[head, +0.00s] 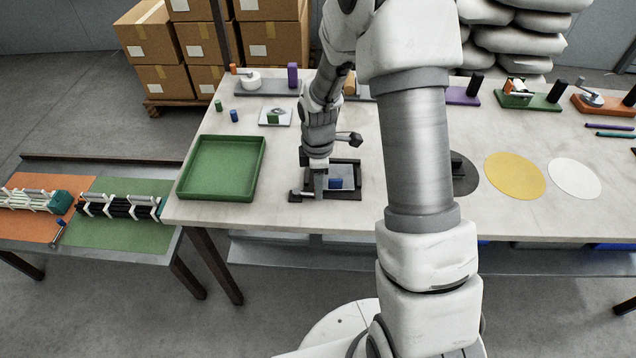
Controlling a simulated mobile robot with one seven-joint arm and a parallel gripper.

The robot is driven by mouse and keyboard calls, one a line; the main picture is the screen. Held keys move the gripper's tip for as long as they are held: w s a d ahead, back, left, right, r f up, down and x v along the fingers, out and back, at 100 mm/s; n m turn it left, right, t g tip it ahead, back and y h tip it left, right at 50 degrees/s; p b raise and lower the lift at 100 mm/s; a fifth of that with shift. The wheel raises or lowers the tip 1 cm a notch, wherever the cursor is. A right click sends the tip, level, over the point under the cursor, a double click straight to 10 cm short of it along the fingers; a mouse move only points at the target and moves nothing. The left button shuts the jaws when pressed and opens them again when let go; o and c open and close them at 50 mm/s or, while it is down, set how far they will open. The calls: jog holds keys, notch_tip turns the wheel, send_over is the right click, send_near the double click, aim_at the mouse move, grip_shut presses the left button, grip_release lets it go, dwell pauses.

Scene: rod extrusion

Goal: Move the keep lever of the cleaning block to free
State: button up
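My gripper (318,190) points down at the left side of a dark-framed fixture (352,194) on the table. I cannot tell for sure that this fixture is the cleaning block. A small dark piece (296,194) shows at its front left corner, close to the gripper; I cannot tell if it is the keep lever. The fingertips are small and dark against the frame, so whether they are open, shut or touching is unclear. My arm hides part of the table to the right.
A green tray (184,190) stands left of the fixture. Devices on a green base (545,103) and an orange base (583,107) stand at the back right. Yellow (515,176) and white (574,178) discs lie at right. A lower side table with rollers (120,207) is at left.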

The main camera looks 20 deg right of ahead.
grip_shut()
jog(key=shift+s, duration=0.1)
jog(key=m, duration=0.1)
jog(key=s+m, duration=0.1)
jog(key=shift+a+m+b, duration=0.35)
jog(key=shift+m+b, duration=0.05)
jog(key=m, duration=0.1)
jog(key=s+a+m, duration=0.1)
jog(key=m, duration=0.1)
jog(key=m+b, duration=0.1)
jog(key=shift+s+a+m, duration=0.25)
jog(key=shift+a+m, duration=0.05)
jog(key=a+m, duration=0.1)
jog(key=m, duration=0.1)
jog(key=a+m, duration=0.1)
jog(key=m, duration=0.1)
jog(key=shift+s+m, duration=0.3)
jog(key=shift+s, duration=0.05)
jog(key=shift+a+m, duration=0.65)
jog(key=shift+m, duration=0.55)
jog(key=shift+w+a+m, duration=0.15)
jog(key=shift+a+m, duration=0.45)
jog(key=shift+m, duration=0.7)
